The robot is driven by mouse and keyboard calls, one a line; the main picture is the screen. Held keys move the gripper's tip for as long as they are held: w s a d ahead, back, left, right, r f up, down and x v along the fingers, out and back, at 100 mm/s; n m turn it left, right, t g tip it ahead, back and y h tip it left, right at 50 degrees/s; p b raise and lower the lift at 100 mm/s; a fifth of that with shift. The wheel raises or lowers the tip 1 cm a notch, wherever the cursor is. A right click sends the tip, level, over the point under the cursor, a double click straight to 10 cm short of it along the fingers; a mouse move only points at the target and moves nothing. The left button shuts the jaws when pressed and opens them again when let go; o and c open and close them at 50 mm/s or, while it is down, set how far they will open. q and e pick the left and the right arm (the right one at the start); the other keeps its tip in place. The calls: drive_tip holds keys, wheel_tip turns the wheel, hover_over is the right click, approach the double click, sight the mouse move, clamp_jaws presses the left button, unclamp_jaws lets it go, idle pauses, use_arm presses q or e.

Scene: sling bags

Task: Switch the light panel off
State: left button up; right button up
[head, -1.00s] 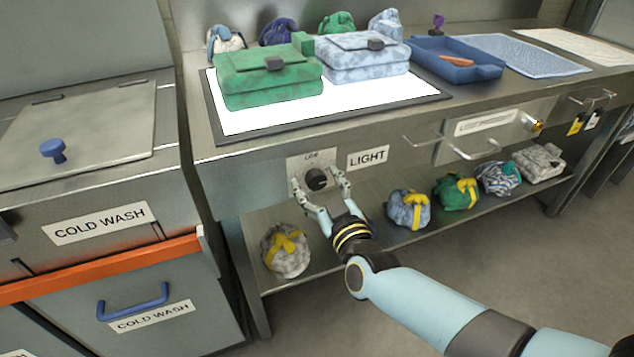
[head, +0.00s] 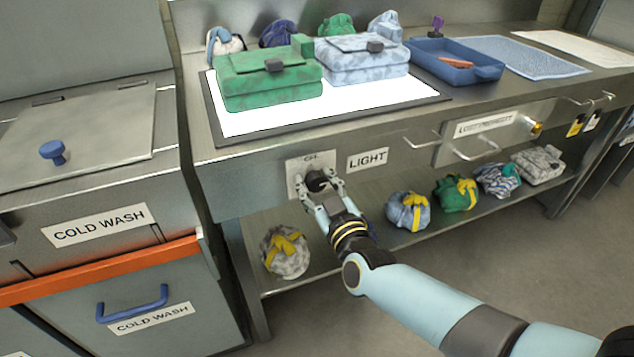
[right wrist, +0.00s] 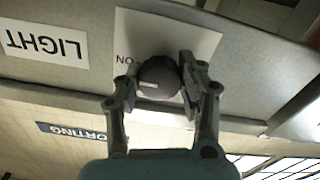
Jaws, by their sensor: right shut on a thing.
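The light panel (head: 240,122) glows white on the bench top, with a green bag (head: 262,85) and a pale blue bag (head: 360,62) on it. A black round knob (head: 316,181) sits on a white plate on the bench front, beside the LIGHT label (head: 367,159). My right gripper (head: 318,186) is shut on the knob, with one finger on each side. The right wrist view shows the knob (right wrist: 158,78) between the fingers, a pale mark on it and the letters "ON" on the plate. My left gripper is out of view.
A shelf (head: 340,262) below the bench holds several wrapped bags. Wire handles (head: 470,150) stick out of the bench front at the right. The COLD WASH unit (head: 90,200) stands at the left. A blue tray (head: 452,72) sits on the bench.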

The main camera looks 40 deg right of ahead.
drive_tip(key=shift+r, duration=0.1)
drive_tip(key=n+p, duration=0.2)
drive_tip(key=n, duration=0.1)
drive_tip(key=shift+r+p, duration=0.1)
drive_tip(key=shift+p, duration=0.25)
drive_tip(key=n+p, duration=0.2)
drive_tip(key=n, duration=0.2)
drive_tip(key=shift+n, duration=0.4)
drive_tip(key=n+p, duration=0.1)
drive_tip(key=n, duration=0.3)
drive_tip(key=shift+n, duration=0.3)
drive_tip(key=n, duration=0.3)
drive_tip(key=n+p, duration=0.1)
drive_tip(key=n, duration=0.1)
drive_tip(key=shift+f, duration=0.25)
drive_tip(key=shift+n, duration=0.4)
drive_tip(key=o, duration=1.2)
drive_tip(key=shift+c, duration=0.2)
